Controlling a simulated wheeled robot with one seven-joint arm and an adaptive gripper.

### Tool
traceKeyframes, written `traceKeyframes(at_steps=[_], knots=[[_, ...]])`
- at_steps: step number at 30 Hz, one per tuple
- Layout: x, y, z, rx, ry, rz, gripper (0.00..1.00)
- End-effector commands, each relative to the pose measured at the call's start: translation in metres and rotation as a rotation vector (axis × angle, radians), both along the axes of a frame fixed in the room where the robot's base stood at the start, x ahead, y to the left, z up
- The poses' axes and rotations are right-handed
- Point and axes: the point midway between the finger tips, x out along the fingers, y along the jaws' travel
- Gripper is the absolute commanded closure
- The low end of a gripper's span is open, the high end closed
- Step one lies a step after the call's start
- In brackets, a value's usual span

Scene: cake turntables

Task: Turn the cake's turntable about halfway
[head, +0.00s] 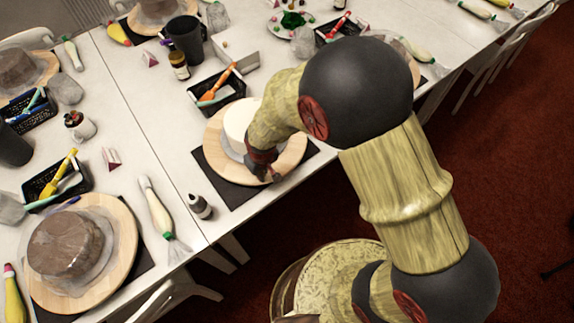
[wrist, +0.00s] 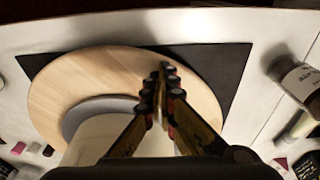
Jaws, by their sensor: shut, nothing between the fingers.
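A white cake (head: 240,122) stands on a round wooden turntable (head: 214,146), which rests on a black mat (head: 230,192) near the table's edge. My gripper (head: 269,174) is over the near right part of the turntable, beside the cake, and my arm hides part of both. In the wrist view the wooden turntable (wrist: 60,85) fills the middle, with a grey disc (wrist: 95,108) and the pale cake (wrist: 95,135) at the lower left. My gripper (wrist: 167,72) is shut and empty, its tips over the bare wood. I cannot tell whether the tips touch it.
A small dropper bottle (head: 200,206) stands left of the mat. A black basket (head: 216,92) of tools and a brown bottle (head: 179,66) are behind the turntable. A brown cake (head: 68,242) on another turntable is at the lower left.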

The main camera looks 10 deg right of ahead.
Motion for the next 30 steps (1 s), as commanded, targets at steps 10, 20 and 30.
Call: traceKeyframes(at_steps=[10,20,30], knots=[[0.001,-0.022,0.0,-0.001,0.001,0.001,1.0],[0.005,-0.032,0.0,0.0,0.0,-0.003,1.0],[0.022,-0.073,-0.001,0.0,0.0,-0.003,1.0]])
